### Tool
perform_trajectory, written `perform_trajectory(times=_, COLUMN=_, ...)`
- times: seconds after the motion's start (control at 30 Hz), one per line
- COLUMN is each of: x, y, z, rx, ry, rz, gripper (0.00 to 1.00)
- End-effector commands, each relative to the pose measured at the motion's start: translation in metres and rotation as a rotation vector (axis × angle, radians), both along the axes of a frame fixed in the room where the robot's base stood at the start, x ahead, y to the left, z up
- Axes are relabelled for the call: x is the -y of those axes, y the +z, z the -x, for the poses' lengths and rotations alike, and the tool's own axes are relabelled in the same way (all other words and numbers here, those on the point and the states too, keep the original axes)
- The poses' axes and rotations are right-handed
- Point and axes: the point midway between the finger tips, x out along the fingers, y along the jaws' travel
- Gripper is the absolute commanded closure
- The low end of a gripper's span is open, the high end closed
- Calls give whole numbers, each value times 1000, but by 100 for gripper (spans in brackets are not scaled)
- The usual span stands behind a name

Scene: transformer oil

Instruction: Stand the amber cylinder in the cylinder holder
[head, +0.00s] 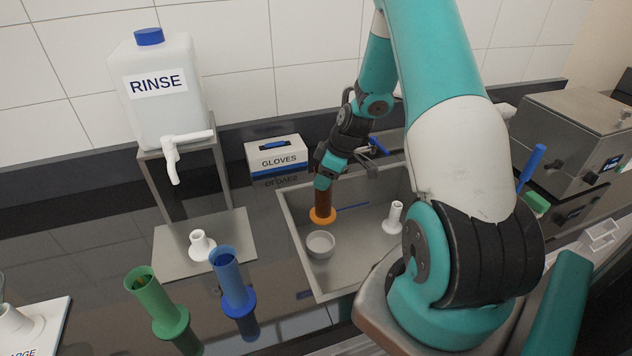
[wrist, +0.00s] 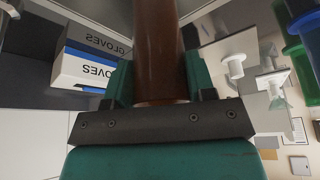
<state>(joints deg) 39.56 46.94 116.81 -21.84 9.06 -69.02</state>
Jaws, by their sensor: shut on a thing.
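The amber cylinder (head: 323,208) is a brown-amber tube with an orange foot at its lower end. My gripper (head: 326,182) is shut on its upper part and holds it nearly upright over the sink, foot down. The wrist view shows the brown tube (wrist: 157,50) between the two green fingers of the gripper (wrist: 157,85). Its foot is out of that view. White round-based fittings stand on the steel plate (head: 200,245) and in the sink (head: 395,217); I cannot tell which thing is the cylinder holder.
Green (head: 155,299) and blue (head: 231,280) cylinders stand on the dark counter at front left. The RINSE tank (head: 160,95) and GLOVES box (head: 277,155) are behind.

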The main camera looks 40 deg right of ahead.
Motion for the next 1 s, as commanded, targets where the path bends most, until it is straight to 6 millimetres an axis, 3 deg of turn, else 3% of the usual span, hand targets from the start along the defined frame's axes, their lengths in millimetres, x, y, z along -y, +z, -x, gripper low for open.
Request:
perform_trajectory(times=0.17, x=1, y=-15, z=0, rx=0, ry=-1, rz=0, gripper=77)
perform_trajectory(times=0.77, x=2, y=-16, z=1, rx=4, ry=-3, rz=-1, gripper=77)
perform_trajectory(times=1.0, x=2, y=-36, z=1, rx=3, ry=-2, rz=0, gripper=77)
